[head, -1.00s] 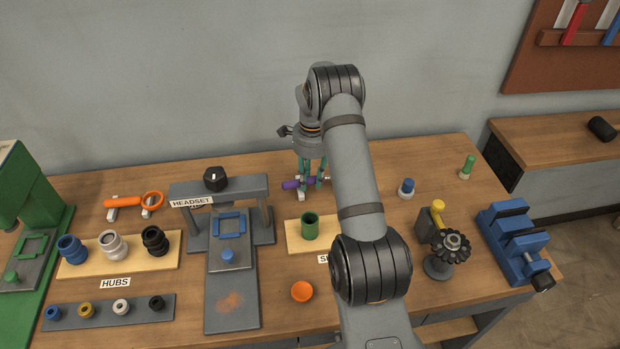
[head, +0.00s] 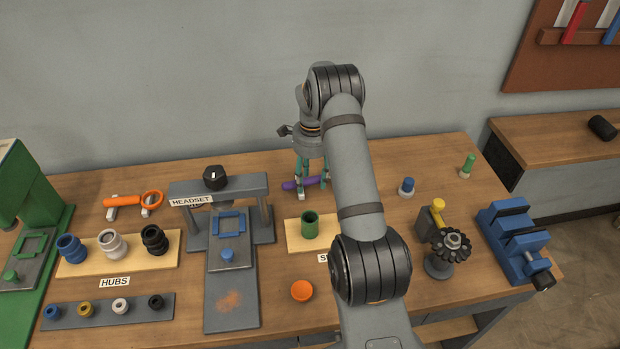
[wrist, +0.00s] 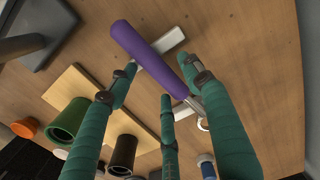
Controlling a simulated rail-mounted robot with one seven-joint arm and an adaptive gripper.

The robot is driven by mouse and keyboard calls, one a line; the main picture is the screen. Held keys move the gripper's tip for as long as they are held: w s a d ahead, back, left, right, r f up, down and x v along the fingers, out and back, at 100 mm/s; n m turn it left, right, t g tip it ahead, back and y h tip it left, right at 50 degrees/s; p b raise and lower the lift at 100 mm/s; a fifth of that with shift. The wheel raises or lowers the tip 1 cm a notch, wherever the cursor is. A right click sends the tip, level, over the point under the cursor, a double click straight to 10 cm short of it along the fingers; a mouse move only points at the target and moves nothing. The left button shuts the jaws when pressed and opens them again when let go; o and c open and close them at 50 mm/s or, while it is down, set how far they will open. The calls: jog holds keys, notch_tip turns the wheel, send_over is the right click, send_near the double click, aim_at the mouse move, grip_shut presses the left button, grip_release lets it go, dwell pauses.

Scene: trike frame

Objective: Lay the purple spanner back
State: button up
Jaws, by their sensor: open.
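The purple spanner (wrist: 150,50) lies across pale rests (wrist: 168,39) on the bench; in the head view its purple handle (head: 289,185) shows near the back, its right end hidden behind my arm. In the wrist view its metal end is partly hidden by a finger. My gripper (wrist: 160,82) has teal fingers spread apart around the handle, with one tip at or very near it; I cannot tell if they touch. In the head view my gripper (head: 311,184) is low over the spanner.
A green cup (head: 310,225) stands on a pale board just in front. The grey headset press (head: 258,230) is to the left. An orange-handled tool (head: 122,202) lies on rests further left. A blue-topped peg (head: 407,186) stands right of my arm, with bare bench around it.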

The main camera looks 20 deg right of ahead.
notch_tip(320, 180, up, 12)
dwell(0.7)
jog(key=shift+d, duration=0.2)
